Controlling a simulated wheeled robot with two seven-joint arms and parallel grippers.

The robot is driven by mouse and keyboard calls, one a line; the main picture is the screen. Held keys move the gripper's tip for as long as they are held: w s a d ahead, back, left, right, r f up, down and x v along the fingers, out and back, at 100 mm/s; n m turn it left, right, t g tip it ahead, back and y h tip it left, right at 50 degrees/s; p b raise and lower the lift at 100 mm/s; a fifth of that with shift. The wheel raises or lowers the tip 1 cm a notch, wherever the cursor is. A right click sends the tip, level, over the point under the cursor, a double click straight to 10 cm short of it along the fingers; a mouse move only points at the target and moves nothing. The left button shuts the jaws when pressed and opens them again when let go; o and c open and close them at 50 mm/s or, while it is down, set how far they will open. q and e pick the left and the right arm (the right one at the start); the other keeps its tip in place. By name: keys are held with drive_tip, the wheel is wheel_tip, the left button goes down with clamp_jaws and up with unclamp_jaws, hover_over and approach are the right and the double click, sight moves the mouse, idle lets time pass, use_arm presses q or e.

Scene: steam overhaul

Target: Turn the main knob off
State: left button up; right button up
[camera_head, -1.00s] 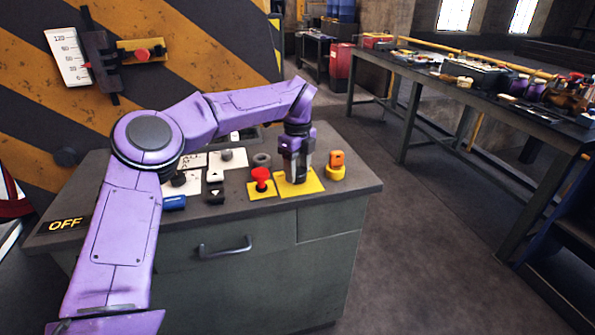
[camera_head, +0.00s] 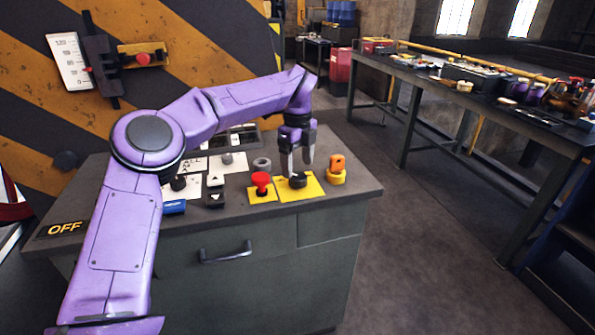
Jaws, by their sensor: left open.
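The main knob appears to be the black knob (camera_head: 298,180) on a yellow square plate (camera_head: 313,186), near the right end of the grey cabinet top. My left gripper (camera_head: 298,168) points down just above and behind this knob. Its fingers are apart and hold nothing. A small gap seems to show between the fingertips and the knob. The "OFF" sign (camera_head: 65,228) lies at the cabinet's front left corner. My right gripper is not in view.
A red mushroom button (camera_head: 261,180) stands just left of the knob, and an orange and yellow switch (camera_head: 337,168) just right. A grey ring (camera_head: 262,164) lies behind. Black arrow buttons (camera_head: 215,190) are further left. A cluttered workbench (camera_head: 430,85) stands at right, across open floor.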

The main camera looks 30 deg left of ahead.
sight(298, 175)
use_arm(q)
wheel_tip(298, 175, up, 7)
drive_tip(key=shift+r+p, duration=0.15)
drive_tip(key=shift+p, duration=0.25)
